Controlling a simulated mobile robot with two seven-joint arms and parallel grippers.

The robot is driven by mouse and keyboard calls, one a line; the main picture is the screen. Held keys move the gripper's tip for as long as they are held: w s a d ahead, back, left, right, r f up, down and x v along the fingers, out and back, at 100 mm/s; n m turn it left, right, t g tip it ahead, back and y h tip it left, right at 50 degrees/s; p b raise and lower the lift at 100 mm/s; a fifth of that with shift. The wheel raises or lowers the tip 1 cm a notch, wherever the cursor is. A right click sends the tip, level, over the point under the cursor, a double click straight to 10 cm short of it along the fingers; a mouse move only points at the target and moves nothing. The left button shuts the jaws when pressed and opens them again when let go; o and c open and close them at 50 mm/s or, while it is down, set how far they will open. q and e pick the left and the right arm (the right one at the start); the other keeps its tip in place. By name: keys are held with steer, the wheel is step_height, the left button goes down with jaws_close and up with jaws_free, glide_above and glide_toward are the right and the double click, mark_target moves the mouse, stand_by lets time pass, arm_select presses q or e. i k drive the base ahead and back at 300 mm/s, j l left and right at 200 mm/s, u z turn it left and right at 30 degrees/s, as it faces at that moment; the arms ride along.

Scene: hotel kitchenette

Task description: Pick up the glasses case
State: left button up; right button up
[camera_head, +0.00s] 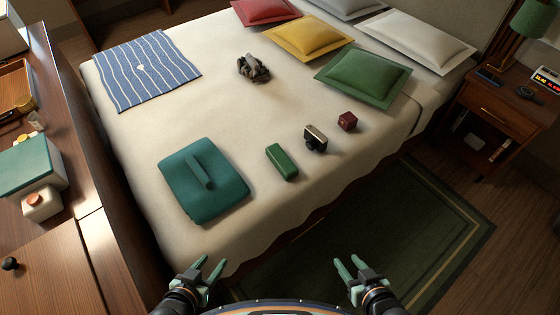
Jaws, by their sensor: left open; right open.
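A long green case with rounded ends (282,162), which looks like the glasses case, lies on the cream bedspread near the front edge of the bed. It sits between a teal folded item and a small dark camera-like object, apart from both. My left gripper (212,268) is open and empty, low and in front of the bed, to the left of the case. My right gripper (346,268) is open and empty, in front of the bed, to the right of the case. Neither gripper touches anything.
The teal item (176,190), camera-like object (315,138), dark red box (347,121) and crumpled dark item (253,68) lie on the bed (250,222). A striped blue cloth (147,70) and several pillows lie farther back. A nightstand (510,110) stands right, a wooden counter (60,250) left.

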mark_target(287, 169)
steer(key=i+l, duration=0.15)
steer(key=l, duration=0.15)
steer(key=i+l, duration=0.15)
steer(key=i+l+u, duration=0.1)
steer(key=l, duration=0.3)
steer(key=i+l+u, duration=0.15)
steer(key=u, duration=1.45)
